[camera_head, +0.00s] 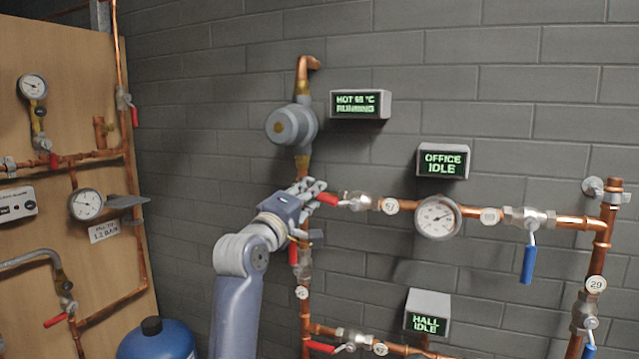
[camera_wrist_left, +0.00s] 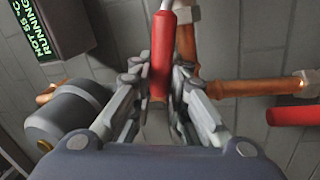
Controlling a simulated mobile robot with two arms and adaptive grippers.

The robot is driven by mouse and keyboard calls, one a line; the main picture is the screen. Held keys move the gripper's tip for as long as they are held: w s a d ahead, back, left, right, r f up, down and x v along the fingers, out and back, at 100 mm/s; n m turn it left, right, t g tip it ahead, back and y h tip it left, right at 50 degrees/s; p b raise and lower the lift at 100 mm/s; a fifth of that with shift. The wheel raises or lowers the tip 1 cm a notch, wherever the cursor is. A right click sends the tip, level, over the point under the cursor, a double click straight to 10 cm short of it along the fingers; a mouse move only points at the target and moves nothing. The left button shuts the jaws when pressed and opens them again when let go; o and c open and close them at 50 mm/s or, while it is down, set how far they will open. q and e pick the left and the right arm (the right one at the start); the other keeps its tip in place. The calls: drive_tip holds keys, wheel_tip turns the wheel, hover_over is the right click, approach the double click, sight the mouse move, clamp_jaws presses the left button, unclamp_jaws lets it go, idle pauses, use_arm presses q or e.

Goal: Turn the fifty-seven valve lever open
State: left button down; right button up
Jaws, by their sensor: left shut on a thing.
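The valve (camera_head: 361,201) beside the round tag reading 57 (camera_head: 390,205) sits on the upper horizontal copper pipe. Its red lever (camera_head: 327,198) points left, roughly along the pipe. My left gripper (camera_head: 309,191) reaches the lever's free end from the left. In the left wrist view the red lever (camera_wrist_left: 162,45) runs between the two fingers of the left gripper (camera_wrist_left: 158,88), which are shut on it. The fingers hide part of the lever's end and the pipe junction behind. My right gripper is not in view.
A pump (camera_head: 290,125) stands above the gripper. Another red lever (camera_head: 293,255) hangs just below it. A pressure gauge (camera_head: 438,217) and a blue lever (camera_head: 527,264) are to the right. The "OFFICE IDLE" display (camera_head: 443,162) is above. A blue tank (camera_head: 158,342) is at lower left.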

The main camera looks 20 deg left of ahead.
use_arm(q)
drive_tip(key=shift+a+f+n+y+p, duration=0.15)
drive_tip(key=shift+f+n+y+p, duration=0.35)
drive_tip(key=shift+f+n, duration=1.25)
drive_tip(key=shift+r, duration=0.15)
drive_tip(key=c, duration=1.6)
unclamp_jaws()
drive_tip(key=shift+o, duration=0.2)
drive_tip(key=shift+r, duration=0.15)
drive_tip(key=s+f, duration=0.2)
drive_tip(key=s, duration=0.9)
drive_tip(key=shift+s+f, duration=0.15)
drive_tip(key=shift+s, duration=0.25)
